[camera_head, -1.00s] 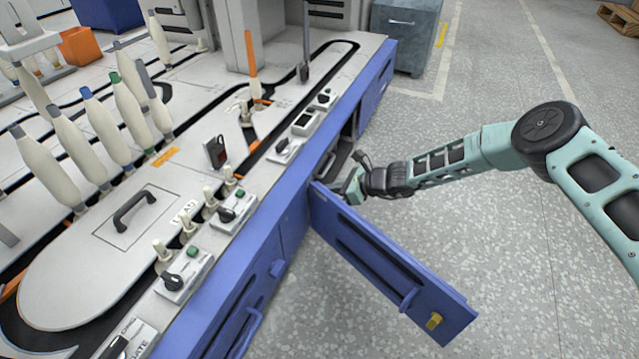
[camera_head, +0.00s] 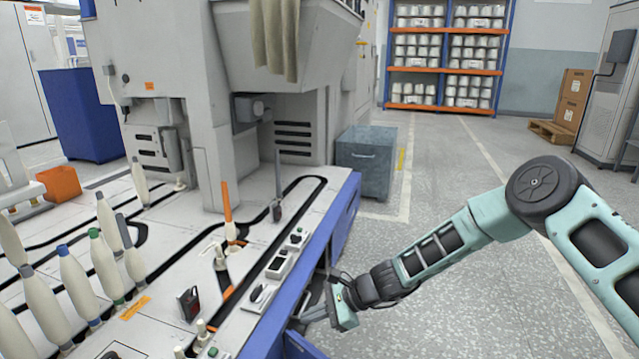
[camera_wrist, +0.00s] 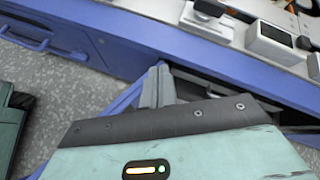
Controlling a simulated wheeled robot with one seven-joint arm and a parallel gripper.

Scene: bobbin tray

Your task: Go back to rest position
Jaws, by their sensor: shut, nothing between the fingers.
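My gripper (camera_head: 315,313) is at the right side of the machine, beside its blue front edge, at the lower middle of the head view. In the wrist view my gripper's fingers (camera_wrist: 158,86) show close together beyond the teal housing, with nothing visible between them. They are near the opening in the blue cabinet front. My arm reaches in from the right and is bent at the dark round joint. The blue cabinet door (camera_head: 303,347) shows only in part at the bottom of the head view.
The machine top (camera_head: 150,240) holds several bobbins, small switch boxes and an orange-tipped rod (camera_head: 228,210). A grey bin (camera_head: 366,165) stands behind the machine's far corner. Shelves (camera_head: 445,55) stand at the back. The speckled floor right of the machine is open.

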